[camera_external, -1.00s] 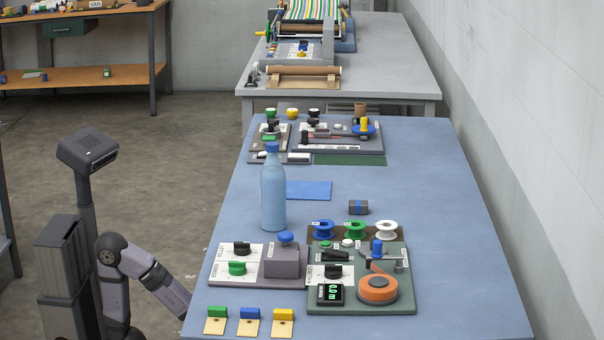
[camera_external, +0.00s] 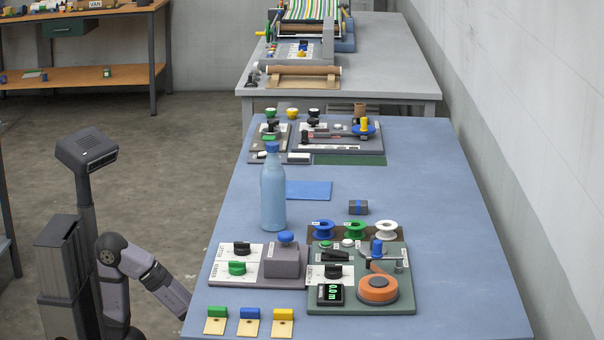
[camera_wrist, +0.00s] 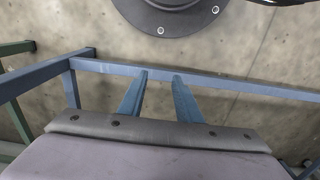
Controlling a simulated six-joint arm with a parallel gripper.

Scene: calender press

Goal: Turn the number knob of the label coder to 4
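The panel that appears to be the label coder (camera_external: 223,281) lies near the front left of the blue table. It carries a black knob (camera_external: 241,248), a green knob (camera_external: 237,268) and a grey block with a blue top (camera_external: 285,238). Its labels are too small to read surely, so I cannot tell which knob is the number knob or its setting. My gripper (camera_wrist: 160,75) shows in the wrist view with two bluish fingers apart and nothing between them. It points at the floor. In the external view the table edge hides it, away from the panel.
A blue bottle (camera_external: 273,195) stands behind the panel. A green panel (camera_external: 340,303) with an orange reel (camera_external: 377,288) lies to its right. Three coloured blocks on tan plates (camera_external: 249,328) lie in front. The wrist view shows a blue table frame (camera_wrist: 230,85) close beyond my fingers.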

